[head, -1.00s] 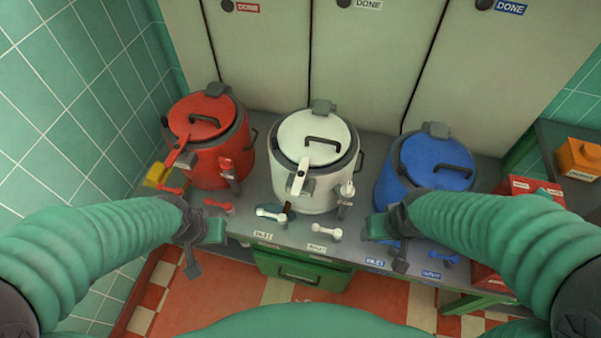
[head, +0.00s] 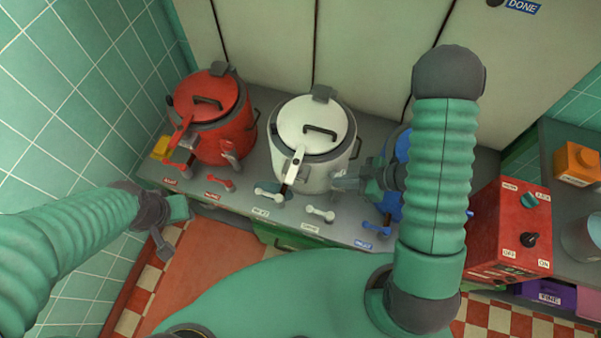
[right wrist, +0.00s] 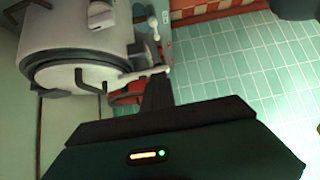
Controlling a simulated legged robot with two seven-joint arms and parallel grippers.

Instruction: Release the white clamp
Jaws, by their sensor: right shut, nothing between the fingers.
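The white kettle (head: 312,176) stands upright between the red and blue kettles. Its white clamp (head: 295,165) is a lever lying across the front edge of the lid (head: 312,118). The clamp also shows in the right wrist view (right wrist: 128,80). One dark finger (right wrist: 157,92) shows near the clamp's end in the wrist view. My left gripper (head: 168,228) is open and empty, left of the counter.
The red kettle (head: 225,140) stands left. The blue kettle (head: 387,206) is mostly hidden behind my right arm. Small levers, one white (head: 320,213), line the counter front. A red control box (head: 512,225) stands right.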

